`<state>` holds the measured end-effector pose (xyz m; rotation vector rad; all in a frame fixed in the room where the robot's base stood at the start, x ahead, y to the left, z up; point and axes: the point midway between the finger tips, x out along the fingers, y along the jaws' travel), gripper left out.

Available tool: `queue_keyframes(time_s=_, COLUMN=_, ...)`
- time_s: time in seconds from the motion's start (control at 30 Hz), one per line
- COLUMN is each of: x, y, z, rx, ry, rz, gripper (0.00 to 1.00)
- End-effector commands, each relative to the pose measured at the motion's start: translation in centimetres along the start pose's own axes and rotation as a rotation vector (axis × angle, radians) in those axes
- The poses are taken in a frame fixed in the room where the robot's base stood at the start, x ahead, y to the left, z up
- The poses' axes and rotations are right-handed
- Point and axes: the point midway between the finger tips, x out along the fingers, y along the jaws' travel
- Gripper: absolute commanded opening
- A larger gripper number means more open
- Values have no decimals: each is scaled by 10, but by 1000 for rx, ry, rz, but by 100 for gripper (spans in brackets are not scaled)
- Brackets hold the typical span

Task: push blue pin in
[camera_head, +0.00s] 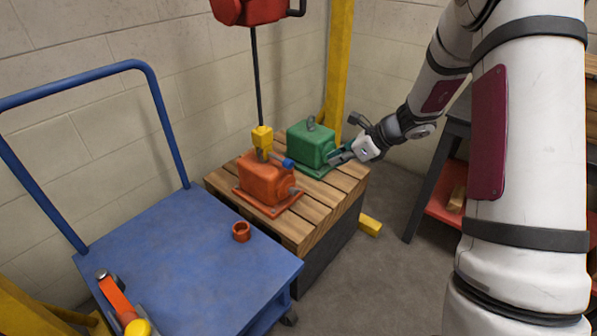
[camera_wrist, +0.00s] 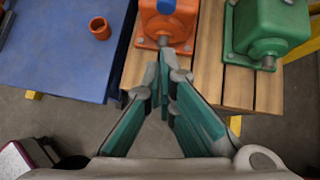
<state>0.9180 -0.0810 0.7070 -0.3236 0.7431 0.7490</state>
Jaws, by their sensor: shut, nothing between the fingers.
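The blue pin (camera_head: 288,163) shows as a small blue end beside the yellow hook block (camera_head: 262,138), at the top of the orange motor (camera_head: 266,179). In the wrist view a blue end (camera_wrist: 166,5) shows at the top edge, over the orange motor (camera_wrist: 165,28). How deep the pin sits I cannot tell. My gripper (camera_head: 338,157) is shut and empty, to the right of the pin and apart from it, near the green motor's front. In the wrist view my fingertips (camera_wrist: 164,56) meet in front of the orange motor's shaft.
The green motor (camera_head: 311,144) stands behind the orange one on the wooden pallet top (camera_head: 330,190). A blue cart (camera_head: 190,265) with an orange ring (camera_head: 241,231) stands at left. Floor right of the pallet is mostly clear.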

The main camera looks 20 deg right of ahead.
Motion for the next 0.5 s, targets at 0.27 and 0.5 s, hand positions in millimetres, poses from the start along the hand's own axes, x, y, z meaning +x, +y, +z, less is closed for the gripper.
queue_keyframes(time_s=0.27, x=4, y=-4, z=-5, rx=24, ry=-3, rz=-7, gripper=0)
queue_keyframes(time_s=0.5, x=9, y=-4, z=-5, rx=22, ry=-2, rz=-5, gripper=0)
